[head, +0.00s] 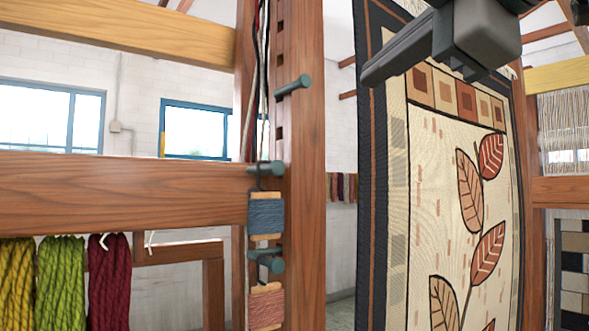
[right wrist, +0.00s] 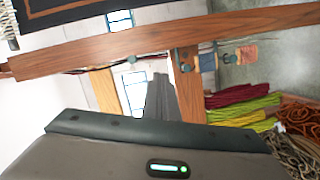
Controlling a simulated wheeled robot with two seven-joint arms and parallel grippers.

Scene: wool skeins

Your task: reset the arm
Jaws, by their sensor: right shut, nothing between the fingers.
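My right gripper (head: 388,64) shows at the top right of the head view, dark grey, shut and empty. It is in front of the upper part of a leaf-patterned rug (head: 448,190) and is apart from the skeins. In the right wrist view the grey body of my arm fills the bottom, and nothing is held there. My left gripper is in neither view.
A wooden frame post (head: 304,200) with pegs carries a blue yarn card (head: 266,216) and a pink one (head: 266,307). Yellow (head: 15,285), green (head: 60,285) and crimson (head: 109,285) skeins hang below a wooden beam (head: 120,190) at left.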

